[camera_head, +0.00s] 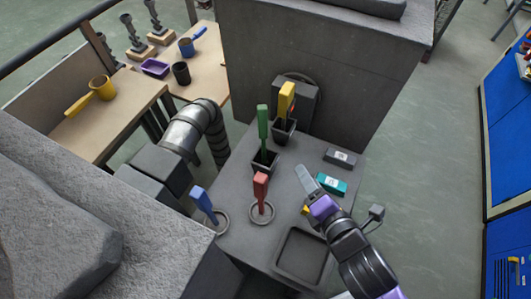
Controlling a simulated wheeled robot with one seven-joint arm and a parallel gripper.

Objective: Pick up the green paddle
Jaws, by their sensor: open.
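The green paddle (263,124) stands upright with its handle up in a dark square holder (264,166) on the grey table (232,182). Its lower end is hidden inside the holder. My gripper (303,194) is at the right of the table, to the right of and nearer than the green paddle. It is open and apart from the paddle, with nothing seen between its fingers.
A yellow paddle (287,97) stands in another holder just behind. Red (261,186) and blue (201,198) paddles stand at rings in front. A teal box (331,183), a dark box (340,158) and a square tray (279,266) surround my gripper. A thick pipe (187,127) lies left.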

